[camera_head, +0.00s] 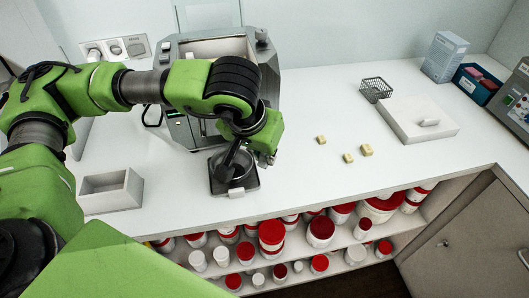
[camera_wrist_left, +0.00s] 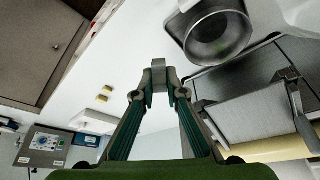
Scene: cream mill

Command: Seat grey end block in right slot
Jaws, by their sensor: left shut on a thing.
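My left gripper (camera_wrist_left: 158,88) is shut on a small grey block (camera_wrist_left: 159,74), held between its fingertips in the left wrist view. In the head view the same gripper (camera_head: 234,160) points down at the front of the grey mill (camera_head: 200,46), over or beside the round metal cup (camera_head: 222,166); the arm hides much of the mill, and I cannot make out the block there. The cup (camera_wrist_left: 216,36) and the mill's side (camera_wrist_left: 250,92) show to the right of the block in the wrist view. I cannot make out the right slot. My right gripper is not in view.
An open grey box (camera_head: 112,190) stands left of the mill. Several small yellow blocks (camera_head: 348,157) lie to the right, before a white slab (camera_head: 405,130) and a wire basket (camera_head: 375,88). The counter between the mill and these blocks is clear. Red-lidded jars (camera_head: 272,234) fill the shelf below.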

